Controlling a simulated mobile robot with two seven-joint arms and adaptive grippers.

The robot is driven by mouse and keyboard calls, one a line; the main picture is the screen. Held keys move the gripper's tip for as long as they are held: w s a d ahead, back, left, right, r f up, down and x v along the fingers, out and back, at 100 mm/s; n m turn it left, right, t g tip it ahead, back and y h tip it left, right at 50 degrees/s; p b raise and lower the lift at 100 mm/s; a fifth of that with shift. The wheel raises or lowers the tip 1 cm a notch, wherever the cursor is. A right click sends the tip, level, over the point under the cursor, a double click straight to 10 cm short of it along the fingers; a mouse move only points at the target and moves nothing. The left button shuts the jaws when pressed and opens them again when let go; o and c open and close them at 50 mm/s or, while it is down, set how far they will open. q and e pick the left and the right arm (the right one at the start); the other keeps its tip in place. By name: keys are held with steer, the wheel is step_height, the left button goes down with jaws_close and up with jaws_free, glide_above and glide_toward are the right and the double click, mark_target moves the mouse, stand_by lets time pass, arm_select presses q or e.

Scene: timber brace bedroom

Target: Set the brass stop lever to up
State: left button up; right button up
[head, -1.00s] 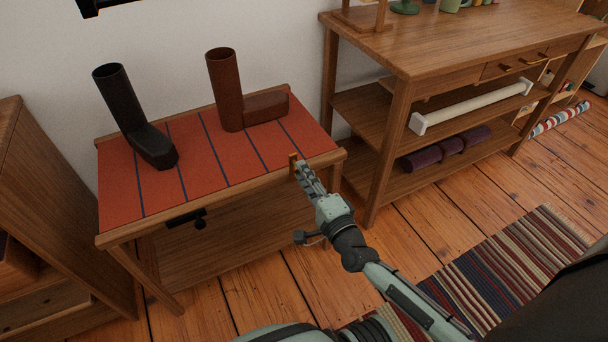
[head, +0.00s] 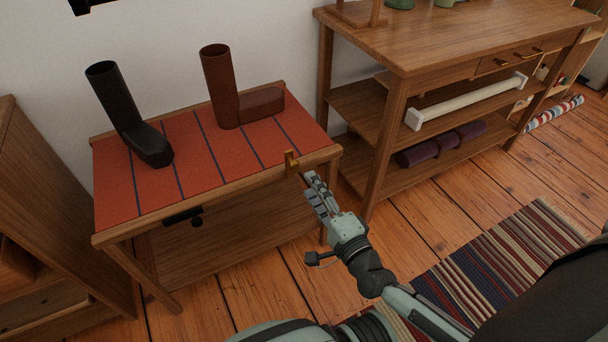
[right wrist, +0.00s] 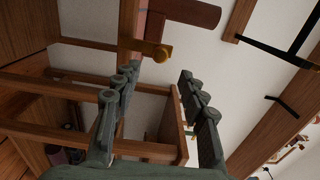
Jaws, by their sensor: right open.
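The brass stop lever (head: 290,161) is a small golden piece at the front right corner of the low bench (head: 118,234). In the right wrist view the brass lever (right wrist: 150,49) shows with a rounded end, just beyond the fingertips. I cannot tell its exact setting. My right gripper (head: 313,186) is open and empty, a little below and to the right of the lever, apart from it. In the right wrist view the gripper (right wrist: 159,75) has its two fingers spread, with nothing between them. My left gripper is not in view.
A black boot (head: 128,118) and a brown boot (head: 222,90) stand on the bench's red striped top. A black fitting (head: 183,215) is on its front edge. A wooden shelf table (head: 400,60) stands close on the right. A striped rug (head: 510,260) lies on the floor.

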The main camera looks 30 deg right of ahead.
steer(key=s, duration=0.5)
steer(key=shift+s+d, duration=0.1)
steer(key=shift+s, duration=0.15)
